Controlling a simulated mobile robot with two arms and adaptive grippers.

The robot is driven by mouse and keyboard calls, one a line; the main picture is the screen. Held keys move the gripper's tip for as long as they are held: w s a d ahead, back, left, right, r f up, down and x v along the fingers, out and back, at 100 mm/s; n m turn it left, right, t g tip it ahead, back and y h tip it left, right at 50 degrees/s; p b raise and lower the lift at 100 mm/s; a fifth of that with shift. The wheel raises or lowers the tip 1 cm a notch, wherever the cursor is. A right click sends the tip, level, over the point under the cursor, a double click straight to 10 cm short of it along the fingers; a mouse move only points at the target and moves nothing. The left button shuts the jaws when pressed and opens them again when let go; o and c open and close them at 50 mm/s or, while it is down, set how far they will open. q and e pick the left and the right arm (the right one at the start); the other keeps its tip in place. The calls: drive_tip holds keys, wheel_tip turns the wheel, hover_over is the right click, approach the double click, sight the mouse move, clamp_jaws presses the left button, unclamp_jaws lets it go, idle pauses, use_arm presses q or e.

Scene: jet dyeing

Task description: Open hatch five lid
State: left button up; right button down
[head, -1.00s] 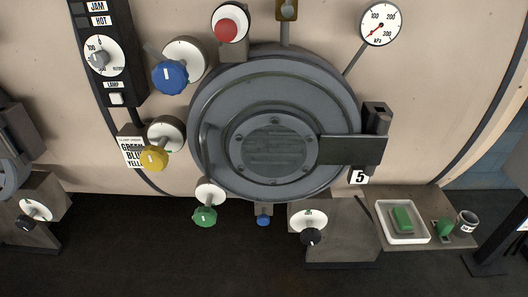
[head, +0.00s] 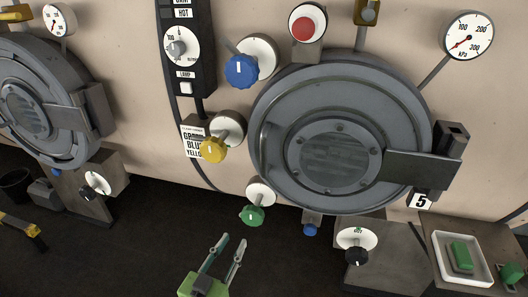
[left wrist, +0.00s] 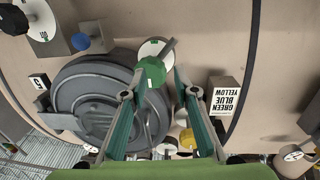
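The hatch five lid (head: 392,108) is a large round grey disc, shut against the beige vessel wall. It has a bolted centre plate, a hinge block (head: 420,168) at its right, and a curved handle (head: 267,150) at its left edge. A label "5" (head: 420,200) sits below the hinge. My left gripper (head: 232,243) is open and empty, low and left of the lid, below the green knob (head: 252,215). In the left wrist view the picture is turned over; the lid (left wrist: 75,85) lies left, partly behind a finger of my gripper (left wrist: 157,90). My right gripper is not in view.
Blue (head: 241,71) and yellow (head: 214,149) knobs and a red button (head: 303,29) stick out around the lid. A black-knobbed valve (head: 357,255) and a white tray (head: 463,275) sit below right. Another hatch (head: 45,100) is at far left. Dark floor lies below.

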sight(262, 152)
use_arm(q)
drive_tip(key=s+d+r+m+t+h, duration=0.1)
drive_tip(key=s+r+t+h, duration=0.1)
drive_tip(key=r, duration=0.8)
drive_tip(key=s+d+r+t+h, duration=0.2)
drive_tip(key=r, duration=0.9)
drive_tip(key=p+x, duration=0.1)
drive_tip(key=x, duration=0.3)
drive_tip(key=p+x, duration=0.1)
drive_tip(key=x, duration=0.4)
drive_tip(key=f+p+x, duration=0.1)
drive_tip(key=p+x, duration=0.1)
drive_tip(key=x, duration=0.2)
drive_tip(key=shift+w+d, duration=0.15)
drive_tip(key=shift+w, duration=0.4)
drive_tip(key=shift+g, duration=0.3)
clamp_jaws()
